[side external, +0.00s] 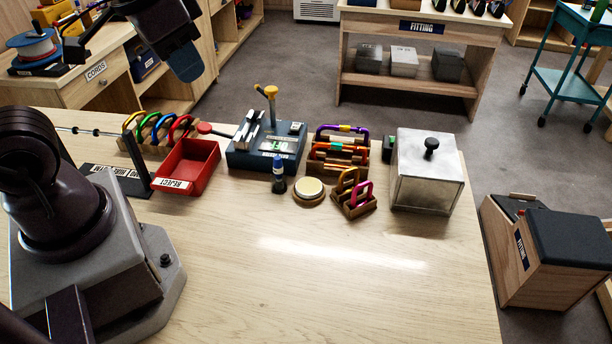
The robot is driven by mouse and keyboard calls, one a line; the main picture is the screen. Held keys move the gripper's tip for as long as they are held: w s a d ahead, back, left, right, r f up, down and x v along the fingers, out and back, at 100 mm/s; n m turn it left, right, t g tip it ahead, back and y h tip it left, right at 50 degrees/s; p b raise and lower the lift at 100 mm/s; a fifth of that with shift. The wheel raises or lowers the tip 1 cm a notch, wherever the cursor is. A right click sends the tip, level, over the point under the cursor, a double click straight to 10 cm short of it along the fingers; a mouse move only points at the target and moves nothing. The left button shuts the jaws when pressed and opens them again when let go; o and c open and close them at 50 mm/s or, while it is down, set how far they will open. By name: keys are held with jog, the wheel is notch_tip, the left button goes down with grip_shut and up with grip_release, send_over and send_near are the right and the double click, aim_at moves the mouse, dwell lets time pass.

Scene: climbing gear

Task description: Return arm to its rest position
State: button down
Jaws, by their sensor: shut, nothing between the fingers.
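My gripper (187,64) shows at the top left of the side external view, pointing down. Its fingers are together with nothing between them. It is raised well above the wooden table (330,280) and clear of everything on it. In the picture it overlaps the background behind the table's far left edge. Part of my arm is cut off by the top of the frame.
A red REJECT tray (187,165), a blue block fixture (265,150), wooden racks of coloured carabiners (338,150), a round pad (309,188) and a lidded metal box (427,175) line the table's far side. The front middle is clear.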

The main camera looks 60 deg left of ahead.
jog(key=s+r+t, duration=0.1)
jog(key=s+r, duration=0.1)
jog(key=shift+s+d+r+t, duration=0.1)
jog(key=shift+d+r+t, duration=0.2)
jog(key=shift+d+t, duration=0.1)
